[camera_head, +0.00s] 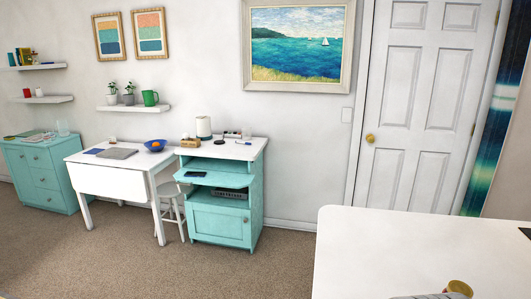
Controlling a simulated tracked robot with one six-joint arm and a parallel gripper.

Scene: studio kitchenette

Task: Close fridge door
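No fridge and no fridge door show in this view. My gripper does not show either, so its state and its place relative to the fridge are hidden.
A white countertop (400,245) fills the lower right. A small tan round object (459,288) shows at its bottom edge. A teal cabinet (222,222), a white table (100,176) and a teal dresser (42,178) line the wall. Brown carpet (110,265) lies open before them.

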